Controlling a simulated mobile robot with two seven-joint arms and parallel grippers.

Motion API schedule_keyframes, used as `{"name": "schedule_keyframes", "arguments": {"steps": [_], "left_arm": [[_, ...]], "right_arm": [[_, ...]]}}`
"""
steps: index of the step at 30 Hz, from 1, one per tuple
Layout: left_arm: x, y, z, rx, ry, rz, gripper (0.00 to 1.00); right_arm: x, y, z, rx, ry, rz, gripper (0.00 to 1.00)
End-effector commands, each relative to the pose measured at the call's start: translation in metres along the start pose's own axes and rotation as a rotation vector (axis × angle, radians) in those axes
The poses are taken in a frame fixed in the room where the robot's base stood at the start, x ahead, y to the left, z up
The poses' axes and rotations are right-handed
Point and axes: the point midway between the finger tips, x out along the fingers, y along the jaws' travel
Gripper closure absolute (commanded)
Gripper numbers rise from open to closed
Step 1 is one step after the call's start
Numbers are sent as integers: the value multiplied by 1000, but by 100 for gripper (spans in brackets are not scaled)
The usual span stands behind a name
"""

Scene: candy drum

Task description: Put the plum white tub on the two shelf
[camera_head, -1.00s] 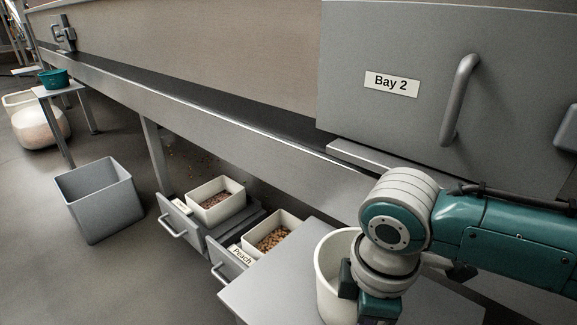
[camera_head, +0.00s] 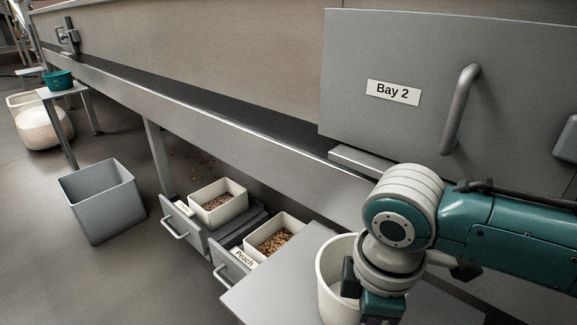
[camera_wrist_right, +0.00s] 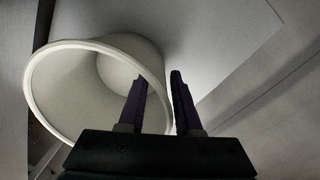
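A round white tub (camera_head: 328,283) stands upright on a grey table top in the head view. In the right wrist view the tub (camera_wrist_right: 60,85) fills the left side, with its wide rim facing the camera. My right gripper (camera_wrist_right: 158,85) is open, with one finger over the tub's mouth and the other just outside its wall. I cannot tell whether either finger touches it. Two rectangular white tubs with brown pieces, one at the back (camera_head: 218,203) and one in front (camera_head: 272,240), sit in pulled-out drawers. The front drawer reads "Peach"; the other label is too small to read. My left gripper is out of view.
A grey panel (camera_head: 430,130) labelled "Bay 2" has a vertical handle. A long metal rail (camera_head: 240,135) runs below it. A grey bin (camera_head: 102,203) stands on the floor, and a teal bowl (camera_head: 58,80) sits on a small stand. The floor around the bin is clear.

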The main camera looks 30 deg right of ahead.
Motion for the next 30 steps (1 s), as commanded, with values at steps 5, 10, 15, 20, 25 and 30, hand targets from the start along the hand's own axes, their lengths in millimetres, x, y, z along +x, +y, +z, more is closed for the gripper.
{"name": "schedule_keyframes", "arguments": {"steps": [5, 10, 15, 20, 25, 30], "left_arm": [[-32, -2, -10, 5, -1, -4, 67], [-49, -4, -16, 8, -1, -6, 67], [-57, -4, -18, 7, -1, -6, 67], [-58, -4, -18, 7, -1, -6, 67], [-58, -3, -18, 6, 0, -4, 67], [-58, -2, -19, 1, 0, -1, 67]], "right_arm": [[-50, 1, 0, -1, 1, 2, 67], [-84, 1, 0, 0, 1, 1, 67], [-103, 1, 0, 0, 2, 1, 67], [-108, 1, 0, 1, 0, 0, 67], [-107, 1, 0, 1, 0, 0, 67], [-107, 1, 0, 1, 0, 0, 67]]}}
